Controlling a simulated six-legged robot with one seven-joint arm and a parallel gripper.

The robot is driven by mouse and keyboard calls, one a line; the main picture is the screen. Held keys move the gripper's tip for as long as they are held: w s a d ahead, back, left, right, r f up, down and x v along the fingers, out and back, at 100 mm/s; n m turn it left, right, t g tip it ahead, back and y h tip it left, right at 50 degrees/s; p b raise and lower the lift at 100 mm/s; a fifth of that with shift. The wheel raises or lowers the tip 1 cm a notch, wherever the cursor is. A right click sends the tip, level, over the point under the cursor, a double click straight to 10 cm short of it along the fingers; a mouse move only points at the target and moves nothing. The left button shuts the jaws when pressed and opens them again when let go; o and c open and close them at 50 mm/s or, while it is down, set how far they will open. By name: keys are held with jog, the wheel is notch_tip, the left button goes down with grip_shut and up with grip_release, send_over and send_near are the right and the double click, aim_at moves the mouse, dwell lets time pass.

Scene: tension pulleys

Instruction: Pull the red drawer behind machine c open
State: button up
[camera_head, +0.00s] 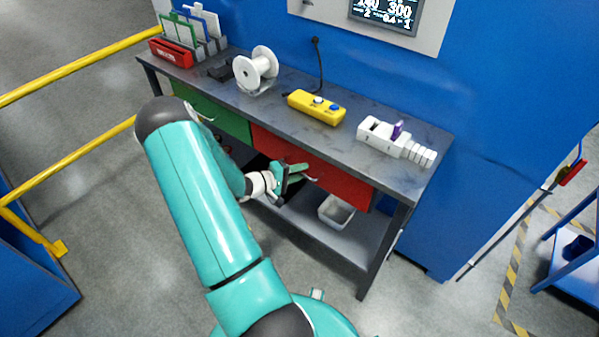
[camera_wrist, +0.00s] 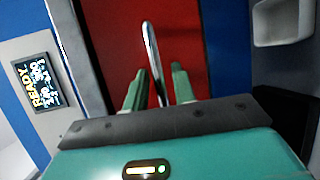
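The red drawer (camera_head: 345,184) is in the workbench (camera_head: 200,85), right of a green drawer (camera_head: 225,121). Its front looks flush with the bench. In the wrist view the red drawer front (camera_wrist: 185,35) fills the upper middle, with a thin silver handle (camera_wrist: 150,45) standing off it. My gripper (camera_head: 303,172) is in front of the red drawer at its handle. In the wrist view my gripper (camera_wrist: 159,78) is open, one green finger on each side of the handle. I see gaps between the fingers and the handle; contact is not visible.
On the benchtop are a white spool (camera_head: 256,68), a yellow control box (camera_head: 316,107) and a white device (camera_head: 395,140). A white bin (camera_head: 336,210) sits on the lower shelf. A yellow railing (camera_head: 80,66) stands at left. Floor in front of the bench is clear.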

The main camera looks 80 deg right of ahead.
grip_shut()
jog(key=shift+w+a, duration=0.1)
jog(key=w+a, duration=0.3)
jog(key=a, duration=0.5)
jog(key=w+a, duration=0.4)
jog(key=a, duration=0.4)
jog(key=shift+w, duration=0.1)
jog(key=shift+o, duration=1.1)
grip_release()
jog(key=shift+a, duration=0.1)
